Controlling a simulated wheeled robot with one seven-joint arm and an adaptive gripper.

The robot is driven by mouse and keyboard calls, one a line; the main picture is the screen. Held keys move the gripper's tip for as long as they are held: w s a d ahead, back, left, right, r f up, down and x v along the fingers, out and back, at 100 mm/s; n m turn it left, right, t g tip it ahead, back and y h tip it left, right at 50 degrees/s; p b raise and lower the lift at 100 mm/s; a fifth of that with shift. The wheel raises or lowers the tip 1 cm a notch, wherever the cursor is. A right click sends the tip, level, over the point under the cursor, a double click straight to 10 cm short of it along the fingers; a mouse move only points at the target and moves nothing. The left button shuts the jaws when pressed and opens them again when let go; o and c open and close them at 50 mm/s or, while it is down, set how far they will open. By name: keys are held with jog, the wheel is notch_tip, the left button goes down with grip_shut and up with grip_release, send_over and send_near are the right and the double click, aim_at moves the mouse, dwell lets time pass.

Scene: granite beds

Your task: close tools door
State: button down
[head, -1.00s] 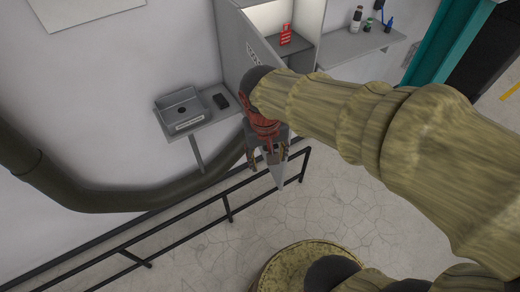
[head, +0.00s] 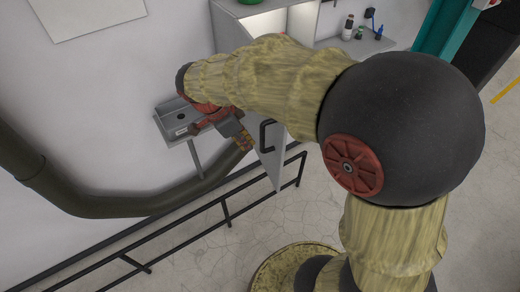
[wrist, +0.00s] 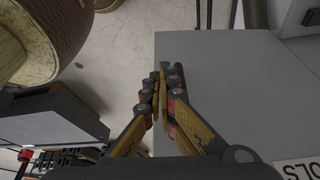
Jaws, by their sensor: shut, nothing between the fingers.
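The tools door is a grey panel (head: 268,165) standing out, open, from the wall cabinet (head: 265,25). It has a black bar handle (head: 267,136) on its left face. In the wrist view the door (wrist: 235,85) fills the right half, with part of its upside-down label at the bottom right. My gripper (head: 246,143) is to the left of the door in the head view. In the wrist view my gripper (wrist: 166,68) has its fingers together and empty over the door's edge. I cannot tell whether they touch it. My arm hides much of the cabinet and upper door.
A small grey sink-like tray (head: 178,115) is on the wall behind my gripper. A thick pipe (head: 140,205) and a black railing (head: 225,207) run below. A shelf (head: 345,42) with bottles is right of the cabinet. Open floor (head: 210,255) lies in front.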

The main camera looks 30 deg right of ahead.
jog(key=s+d+f, duration=0.1)
jog(key=d+f, duration=0.6)
jog(key=f, duration=0.1)
jog(key=shift+d+f, duration=0.25)
jog(key=shift+f, duration=0.15)
